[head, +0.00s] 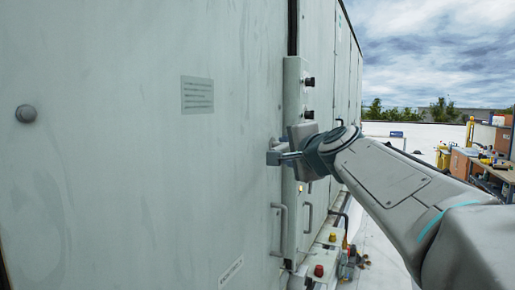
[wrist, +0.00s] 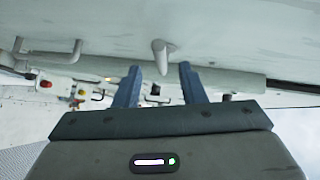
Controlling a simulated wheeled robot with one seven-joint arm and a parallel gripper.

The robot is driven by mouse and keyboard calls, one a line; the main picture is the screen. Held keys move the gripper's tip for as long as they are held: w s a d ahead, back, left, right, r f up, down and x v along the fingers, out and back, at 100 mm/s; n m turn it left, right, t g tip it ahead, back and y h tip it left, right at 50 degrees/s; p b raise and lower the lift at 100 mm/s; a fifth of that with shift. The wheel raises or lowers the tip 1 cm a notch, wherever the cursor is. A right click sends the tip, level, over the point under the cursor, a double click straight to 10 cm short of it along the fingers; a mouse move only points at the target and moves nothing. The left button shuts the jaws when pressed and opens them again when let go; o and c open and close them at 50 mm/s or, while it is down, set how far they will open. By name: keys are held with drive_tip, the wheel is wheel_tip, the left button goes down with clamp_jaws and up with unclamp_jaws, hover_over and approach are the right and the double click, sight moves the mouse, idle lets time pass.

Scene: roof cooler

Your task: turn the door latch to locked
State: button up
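The door latch (wrist: 162,56) is a small pale lever on the grey cooler panel in the wrist view. It points toward my gripper (wrist: 160,68), and its free end lies between the two blue-grey fingertips, with a gap on each side. The fingers are spread, and no contact shows. In the head view my gripper (head: 279,156) is close to the door (head: 150,180), beside the upright post at the door's edge. There the latch is mostly hidden by the gripper, and I cannot tell its exact angle.
A bar handle (head: 280,230) juts from the door below my gripper; it also shows in the wrist view (wrist: 48,52). A post with black knobs (head: 309,82) stands right of the door edge. Red-capped fittings (head: 319,270) sit lower down. A cluttered workbench (head: 490,170) is far right.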

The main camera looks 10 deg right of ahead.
drive_tip(key=x, duration=0.7)
drive_tip(key=shift+p, duration=0.4)
drive_tip(key=shift+c, duration=0.4)
clamp_jaws()
